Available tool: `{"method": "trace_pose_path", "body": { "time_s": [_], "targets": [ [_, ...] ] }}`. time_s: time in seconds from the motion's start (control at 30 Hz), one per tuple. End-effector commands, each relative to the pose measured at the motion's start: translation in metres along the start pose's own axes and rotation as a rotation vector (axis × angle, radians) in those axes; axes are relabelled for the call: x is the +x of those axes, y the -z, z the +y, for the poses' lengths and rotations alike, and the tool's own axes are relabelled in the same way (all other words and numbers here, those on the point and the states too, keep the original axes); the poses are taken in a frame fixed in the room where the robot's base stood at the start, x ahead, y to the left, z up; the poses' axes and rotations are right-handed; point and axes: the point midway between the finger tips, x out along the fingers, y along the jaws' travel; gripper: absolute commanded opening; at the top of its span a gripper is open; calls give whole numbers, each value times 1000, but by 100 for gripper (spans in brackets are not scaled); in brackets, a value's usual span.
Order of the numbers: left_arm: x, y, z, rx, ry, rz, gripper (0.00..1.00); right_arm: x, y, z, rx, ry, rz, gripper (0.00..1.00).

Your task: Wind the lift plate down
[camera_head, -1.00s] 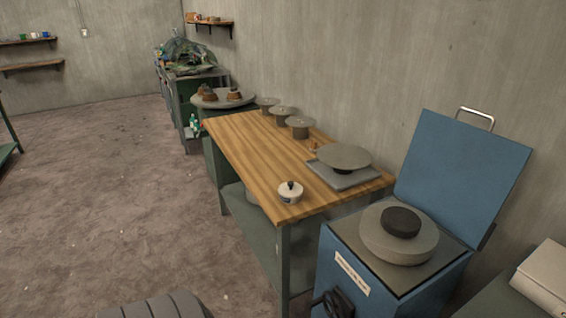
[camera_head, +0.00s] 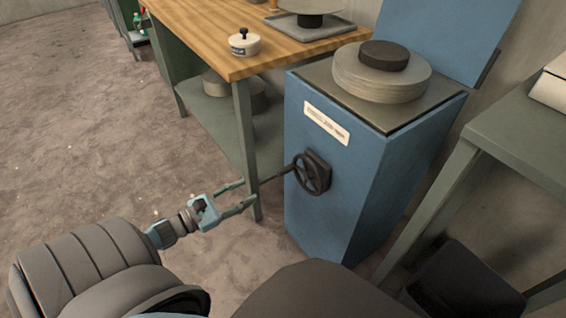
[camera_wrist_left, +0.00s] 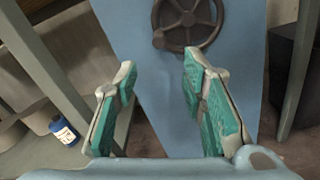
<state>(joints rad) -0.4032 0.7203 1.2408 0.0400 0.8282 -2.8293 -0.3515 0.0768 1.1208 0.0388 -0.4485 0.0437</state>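A blue cabinet (camera_head: 335,190) carries a stack of round grey slabs (camera_head: 380,82) with a smaller dark disc (camera_head: 384,55) on top. The lift plate itself cannot be made out for certain under the stack. A dark handwheel (camera_head: 312,174) is on the cabinet's front, with a thin handle (camera_head: 275,176) sticking out to the left. My left gripper (camera_head: 248,191) is open and empty, pointing at the wheel from the left. In the left wrist view the handwheel (camera_wrist_left: 187,20) stands beyond the gap between the open fingers (camera_wrist_left: 158,62). My right gripper is not in view.
A wooden-topped workbench (camera_head: 200,40) with a green leg stands left of the cabinet, behind my left gripper. A grey-green table (camera_head: 520,130) stands on the right. A white lidded jar (camera_head: 244,42) sits on the bench's near corner. The floor at left is clear.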

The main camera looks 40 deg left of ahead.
Motion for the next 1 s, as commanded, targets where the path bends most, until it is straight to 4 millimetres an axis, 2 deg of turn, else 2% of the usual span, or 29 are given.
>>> {"method": "trace_pose_path", "body": {
  "time_s": [0.17, 0.3, 0.5, 0.7, 0.93, 0.97, 1.0],
  "targets": [
    [37, 0, 0, -1, -2, -4, 38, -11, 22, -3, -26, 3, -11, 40],
    [74, 2, 0, -2, -2, -3, 38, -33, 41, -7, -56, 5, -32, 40],
    [117, 0, 1, -4, -5, 0, 38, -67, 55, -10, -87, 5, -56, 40],
    [136, -1, 1, -6, -4, 3, 38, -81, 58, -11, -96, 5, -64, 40],
    [138, -1, 1, -7, -4, 4, 38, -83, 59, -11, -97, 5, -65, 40],
    [138, -1, 1, -7, -4, 4, 36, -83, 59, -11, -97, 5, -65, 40],
    [138, -1, 1, -7, -4, 4, 30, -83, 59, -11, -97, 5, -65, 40]
  ]
}}
